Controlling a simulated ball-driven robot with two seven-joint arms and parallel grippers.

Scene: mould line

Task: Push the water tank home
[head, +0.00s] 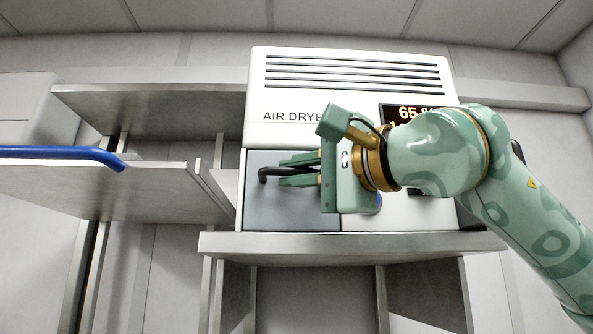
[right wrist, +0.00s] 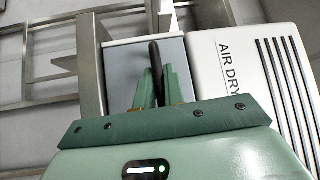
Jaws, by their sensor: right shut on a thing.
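The water tank (head: 290,215) is a grey-blue box front at the lower left of the white air dryer (head: 285,65). It also shows in the right wrist view (right wrist: 122,75). Its black handle (head: 265,174) runs between the green fingers of my right gripper (head: 298,172), which is shut on it. In the right wrist view the handle (right wrist: 155,55) also lies between the fingers. The gripper hides part of the tank's right side. How far the tank stands out from the dryer I cannot tell. My left gripper is not in view.
The dryer stands on a grey metal shelf (head: 350,243). Its display (head: 395,112) is partly behind my right arm. To the left are metal shelves (head: 150,100) and a blue bar (head: 60,153) on a lower panel. Below the dryer is open space.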

